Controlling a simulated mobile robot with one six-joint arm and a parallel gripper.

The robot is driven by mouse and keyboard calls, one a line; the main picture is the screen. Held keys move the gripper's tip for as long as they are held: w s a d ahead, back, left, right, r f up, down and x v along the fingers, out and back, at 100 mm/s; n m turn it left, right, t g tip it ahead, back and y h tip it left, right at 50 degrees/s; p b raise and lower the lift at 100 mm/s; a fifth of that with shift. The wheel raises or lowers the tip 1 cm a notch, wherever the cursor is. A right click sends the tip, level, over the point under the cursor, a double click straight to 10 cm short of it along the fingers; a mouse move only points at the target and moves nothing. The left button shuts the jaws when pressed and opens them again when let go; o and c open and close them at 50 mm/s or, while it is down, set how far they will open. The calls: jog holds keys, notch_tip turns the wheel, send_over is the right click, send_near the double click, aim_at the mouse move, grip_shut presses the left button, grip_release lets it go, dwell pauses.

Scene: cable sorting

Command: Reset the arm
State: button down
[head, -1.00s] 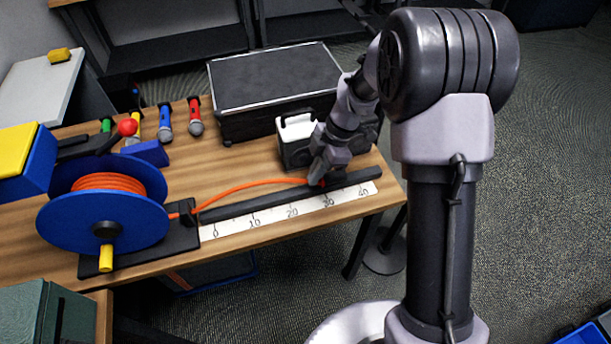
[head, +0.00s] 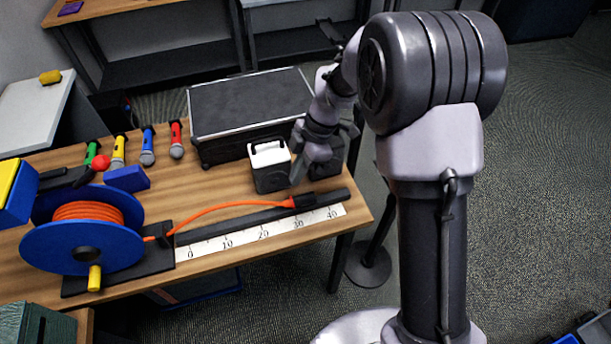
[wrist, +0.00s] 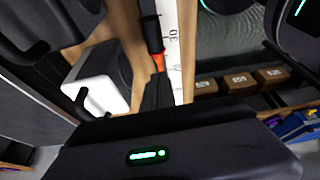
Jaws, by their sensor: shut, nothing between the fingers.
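My gripper (head: 297,182) is shut and empty, just above the table near the cable's end in the head view. The orange cable (head: 222,206) runs from the blue reel (head: 82,244) in an arch to a black plug with an orange collar (head: 297,202). The plug lies by the black rail (head: 245,217) behind the white ruler (head: 262,232), near the 30 mark. In the wrist view, the black plug (wrist: 152,33) and ruler (wrist: 173,60) show beyond the dark gripper body.
Several coloured microphones (head: 148,150) line the table's back left. A stand (head: 368,265) is on the floor beyond the table's right end.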

jog(key=shift+r, duration=0.3)
jog(key=s+d+r+m+t, duration=0.25)
jog(key=s+r+m, duration=0.35)
jog(key=r+m, duration=0.45)
jog(key=s+d+r+m+t+h, duration=0.1)
jog(key=s+d+r+m+t, duration=0.1)
jog(key=s+m, duration=0.5)
jog(key=s+d+r+m+t+b, duration=0.1)
jog(key=s+d+r+m+t, duration=0.1)
jog(key=s+r+m, duration=0.3)
jog(key=s+d+m, duration=0.1)
jog(key=s+m, duration=0.2)
jog(key=s, duration=0.2)
jog(key=shift+h, duration=0.4)
jog(key=shift+d, duration=0.1)
